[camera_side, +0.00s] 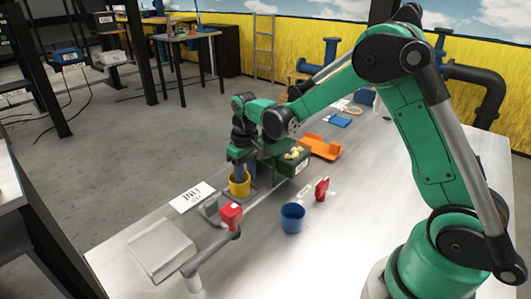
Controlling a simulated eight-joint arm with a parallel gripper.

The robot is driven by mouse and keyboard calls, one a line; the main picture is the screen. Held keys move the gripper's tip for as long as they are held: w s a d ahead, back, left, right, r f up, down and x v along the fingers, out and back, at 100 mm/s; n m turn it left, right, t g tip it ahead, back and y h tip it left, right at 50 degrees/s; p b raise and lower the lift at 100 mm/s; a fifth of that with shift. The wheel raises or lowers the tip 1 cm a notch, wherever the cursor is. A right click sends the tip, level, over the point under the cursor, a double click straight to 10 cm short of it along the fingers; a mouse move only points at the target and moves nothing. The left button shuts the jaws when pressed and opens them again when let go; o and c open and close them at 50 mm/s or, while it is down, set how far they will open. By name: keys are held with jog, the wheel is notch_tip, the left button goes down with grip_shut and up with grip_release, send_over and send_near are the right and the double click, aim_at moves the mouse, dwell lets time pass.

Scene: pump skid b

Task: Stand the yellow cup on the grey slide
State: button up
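The yellow cup (240,187) is upright near the far left edge of the table, directly below my gripper (238,168). My gripper points down, with its fingers at the cup's rim. Whether they are closed on the cup's wall is too small to tell. A grey piece (211,210), which looks like the grey slide, lies just to the left and front of the cup. Grey surface also shows around the cup's base. I cannot tell whether the cup rests on it or is held just above it.
A red block (231,214) sits by a grey post with an arm (205,255). A blue cup (292,218), a red item (322,189), a green box of pale balls (303,164) and an orange tray (322,147) stand nearby. The right tabletop is clear.

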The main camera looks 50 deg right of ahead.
notch_tip(320, 180, up, 12)
jog(key=s+a+f+t, duration=0.1)
jog(key=s+a+t, duration=0.2)
jog(key=s+t, duration=0.4)
jog(key=s, duration=0.5)
jog(key=shift+s+a+f, duration=0.15)
jog(key=shift+a, duration=0.25)
